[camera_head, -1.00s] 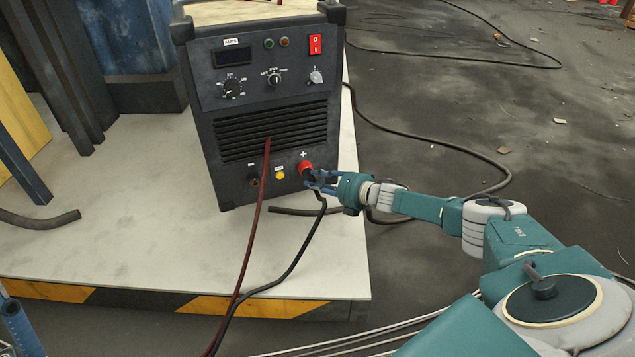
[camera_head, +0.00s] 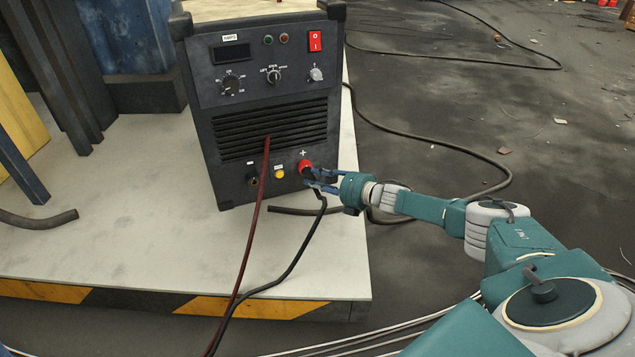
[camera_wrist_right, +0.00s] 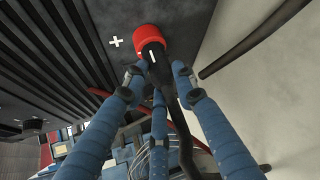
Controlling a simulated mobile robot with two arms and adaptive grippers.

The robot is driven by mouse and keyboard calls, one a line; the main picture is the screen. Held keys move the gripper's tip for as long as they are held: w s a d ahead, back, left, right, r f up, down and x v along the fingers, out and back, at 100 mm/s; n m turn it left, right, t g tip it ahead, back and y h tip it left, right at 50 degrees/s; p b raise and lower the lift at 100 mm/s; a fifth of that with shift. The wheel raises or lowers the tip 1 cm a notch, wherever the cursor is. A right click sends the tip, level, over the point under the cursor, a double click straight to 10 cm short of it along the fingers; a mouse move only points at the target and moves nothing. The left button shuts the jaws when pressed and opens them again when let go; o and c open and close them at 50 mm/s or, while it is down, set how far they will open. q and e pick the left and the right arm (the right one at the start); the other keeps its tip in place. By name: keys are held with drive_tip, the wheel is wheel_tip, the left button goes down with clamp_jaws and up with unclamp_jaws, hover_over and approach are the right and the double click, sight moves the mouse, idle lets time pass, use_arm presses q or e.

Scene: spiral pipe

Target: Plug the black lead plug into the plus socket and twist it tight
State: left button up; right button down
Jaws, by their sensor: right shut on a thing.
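The welder (camera_head: 265,105) stands upright on a pale platform. Its red plus socket (camera_head: 305,166) is at the lower right of the front panel, and it also shows in the right wrist view (camera_wrist_right: 149,36) beside a white plus mark. My right gripper (camera_head: 312,178) is shut on the black lead plug (camera_wrist_right: 153,55), whose front end meets the red socket. I cannot tell how deep it sits or whether it is twisted. The black lead (camera_head: 299,252) hangs down from the plug. In the right wrist view the blue fingers (camera_wrist_right: 160,85) surround the plug.
A yellow button-like part (camera_head: 279,174) sits between the sockets. A cut black hose (camera_head: 300,211) lies behind the lead.

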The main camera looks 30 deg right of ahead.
drive_tip(key=shift+w+a+m+b, duration=0.15)
drive_tip(key=shift+a+m+b, duration=0.15)
drive_tip(key=shift+b, duration=0.35)
drive_tip(key=c, duration=1.8)
unclamp_jaws()
drive_tip(key=o, duration=0.4)
drive_tip(key=shift+w+a+y, duration=0.1)
drive_tip(key=shift+y, duration=0.2)
drive_tip(key=shift+o, duration=0.5)
drive_tip(key=shift+f, duration=0.1)
drive_tip(key=shift+s+d, duration=0.35)
drive_tip(key=shift+s, duration=0.05)
drive_tip(key=v, duration=1.1)
drive_tip(key=shift+a, duration=0.15)
drive_tip(key=shift+s, duration=0.15)
